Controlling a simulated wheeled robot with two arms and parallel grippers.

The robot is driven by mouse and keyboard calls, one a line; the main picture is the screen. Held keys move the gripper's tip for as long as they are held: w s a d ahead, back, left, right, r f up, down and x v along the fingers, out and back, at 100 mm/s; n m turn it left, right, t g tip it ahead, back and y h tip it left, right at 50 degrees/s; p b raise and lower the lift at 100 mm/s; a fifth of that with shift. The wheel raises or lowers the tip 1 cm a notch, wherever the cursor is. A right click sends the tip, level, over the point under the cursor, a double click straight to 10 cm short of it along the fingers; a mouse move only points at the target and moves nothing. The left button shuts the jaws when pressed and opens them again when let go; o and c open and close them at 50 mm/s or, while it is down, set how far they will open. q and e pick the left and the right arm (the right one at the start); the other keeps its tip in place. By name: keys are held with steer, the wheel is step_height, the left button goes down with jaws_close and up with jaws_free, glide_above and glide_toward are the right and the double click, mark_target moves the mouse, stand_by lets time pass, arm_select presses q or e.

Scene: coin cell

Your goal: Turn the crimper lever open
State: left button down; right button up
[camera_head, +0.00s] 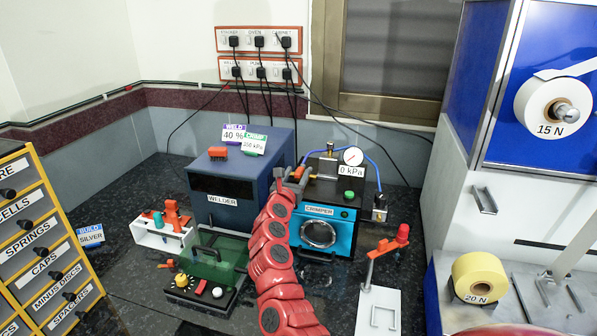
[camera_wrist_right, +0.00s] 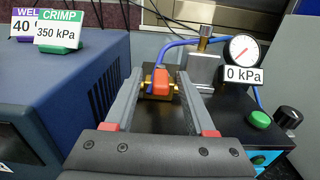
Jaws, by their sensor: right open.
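The black and blue crimper (camera_head: 345,222) stands at the centre right with a round front window. An orange-red lever on brass fittings (camera_wrist_right: 160,84) sits at the back of its top. My right gripper (camera_wrist_right: 160,76) is open, its two grey fingers on either side of the lever in the wrist view. I cannot tell whether a finger touches it. In the head view my red right arm reaches up in front of the crimper's left side, and the gripper (camera_head: 293,180) is small above its top. A gauge (camera_wrist_right: 243,48) reads 0 kPa. My left gripper is not seen.
The blue welder (camera_head: 240,185) stands close to the left, with WELD and CRIMP (camera_wrist_right: 58,30) cards on top. A blue hose (camera_head: 372,162), a metal fitting (camera_wrist_right: 204,66) and a green button (camera_wrist_right: 260,119) are close right of the lever.

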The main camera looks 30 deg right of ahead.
steer(key=shift+x, duration=0.75)
steer(key=shift+s+d, duration=0.1)
jaws_close()
